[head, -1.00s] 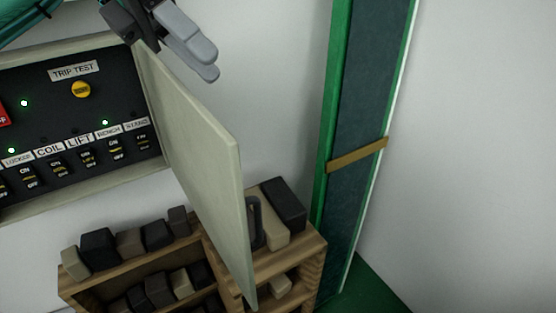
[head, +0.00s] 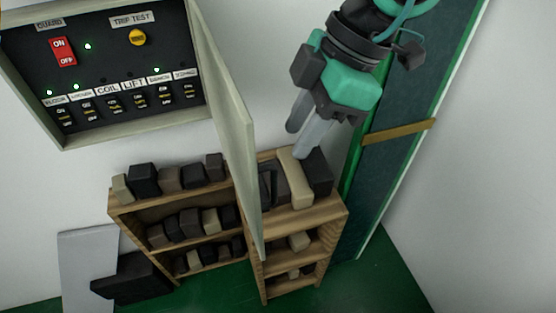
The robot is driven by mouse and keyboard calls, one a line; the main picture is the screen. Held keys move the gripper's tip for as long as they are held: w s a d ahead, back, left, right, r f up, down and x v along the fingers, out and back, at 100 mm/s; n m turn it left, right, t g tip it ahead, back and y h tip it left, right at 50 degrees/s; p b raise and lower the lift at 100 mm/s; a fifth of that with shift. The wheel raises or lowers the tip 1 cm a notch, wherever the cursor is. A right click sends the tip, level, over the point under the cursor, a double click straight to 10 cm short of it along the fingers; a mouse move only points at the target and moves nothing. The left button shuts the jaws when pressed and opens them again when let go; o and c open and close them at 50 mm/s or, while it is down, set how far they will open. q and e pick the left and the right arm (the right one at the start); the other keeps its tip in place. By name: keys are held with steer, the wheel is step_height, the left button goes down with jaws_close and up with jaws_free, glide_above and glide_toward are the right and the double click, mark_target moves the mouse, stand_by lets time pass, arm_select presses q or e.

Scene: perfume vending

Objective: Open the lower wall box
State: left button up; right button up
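One wall box (head: 136,145) with a pale frame is on the left wall. It holds a black panel with switches and a yellow TRIP TEST button. Its pale door (head: 228,100) is hinged on the right side and stands wide open, out from the wall. No second box is in view, so I cannot tell if this is the lower one. My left gripper (head: 296,143) is right of the door, pointing down over the shelf top, apart from the door. No held thing shows; the finger gap is unclear. My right gripper is not in view.
A wooden shelf (head: 310,219) with several dark and beige blocks stands below the door. A green-edged dark panel (head: 390,160) with a brass strip is behind the gripper. A grey board (head: 88,262) leans at lower left. Green floor lies in front.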

arm_select(q)
steer(key=p+x, duration=0.3)
steer(key=x, duration=0.6)
steer(key=shift+d, duration=0.1)
jaws_close()
